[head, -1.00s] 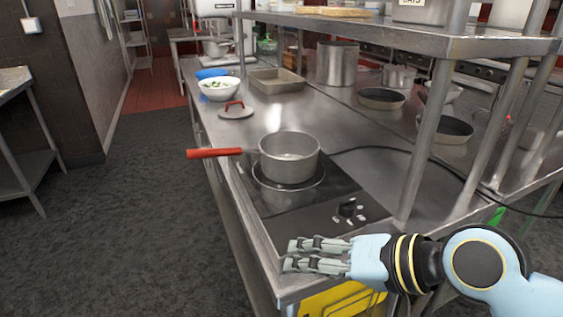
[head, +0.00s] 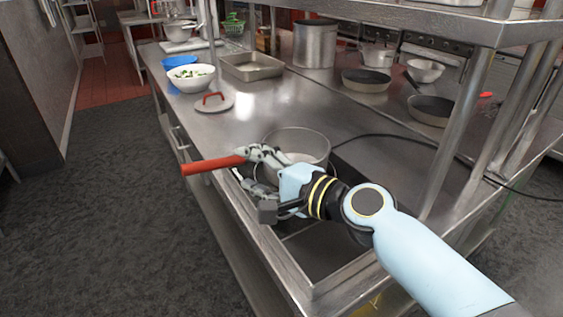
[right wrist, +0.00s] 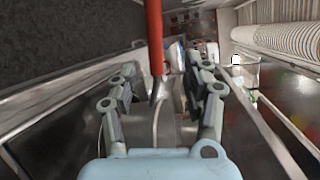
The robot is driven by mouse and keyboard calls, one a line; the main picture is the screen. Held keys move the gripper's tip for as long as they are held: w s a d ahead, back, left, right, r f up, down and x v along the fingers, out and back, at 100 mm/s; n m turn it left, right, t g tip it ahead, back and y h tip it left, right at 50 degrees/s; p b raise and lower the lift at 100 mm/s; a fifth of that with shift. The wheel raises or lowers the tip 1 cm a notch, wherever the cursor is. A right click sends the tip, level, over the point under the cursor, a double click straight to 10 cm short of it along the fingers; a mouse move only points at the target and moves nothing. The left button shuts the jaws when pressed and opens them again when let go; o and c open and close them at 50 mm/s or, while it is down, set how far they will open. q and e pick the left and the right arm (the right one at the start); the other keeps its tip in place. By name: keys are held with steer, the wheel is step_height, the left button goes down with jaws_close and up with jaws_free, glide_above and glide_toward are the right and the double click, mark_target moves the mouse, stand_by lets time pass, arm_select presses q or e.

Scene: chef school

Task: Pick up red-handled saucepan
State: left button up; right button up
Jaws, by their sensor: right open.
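The red-handled saucepan (head: 312,142) stands on the hob at the near part of the steel counter. Its red handle (head: 212,165) points left, out past the counter edge. My right gripper (head: 257,172) is open beside the pan, with its fingers near the inner end of the handle. In the right wrist view the red handle (right wrist: 154,38) runs down between the two spread fingers (right wrist: 163,85). The fingers do not look closed on it. My right gripper and arm hide part of the pan and most of the hob. My left gripper is not in view.
A grey lid with a red handle (head: 214,102), a white bowl of food (head: 190,78) and a baking tray (head: 252,67) stand farther back. Frying pans (head: 366,80) and a tall pot (head: 315,45) are at the right. A shelf post (head: 455,125) rises on the right. Floor at left is clear.

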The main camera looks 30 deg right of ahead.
mark_target(232, 163)
steer(key=shift+x, duration=0.95)
steer(key=shift+w+a, duration=0.15)
steer(key=shift+w, duration=0.15)
steer(key=x, duration=0.4)
steer(key=shift+s+f, duration=0.1)
steer(key=shift+f, duration=0.2)
steer(key=shift+w+a+f, duration=0.1)
steer(key=shift+w+a, duration=0.1)
steer(key=shift+w, duration=0.25)
steer(key=shift+s, duration=0.1)
steer(key=c, duration=0.4)
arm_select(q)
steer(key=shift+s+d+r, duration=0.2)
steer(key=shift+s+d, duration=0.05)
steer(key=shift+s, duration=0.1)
arm_select(e)
jaws_close()
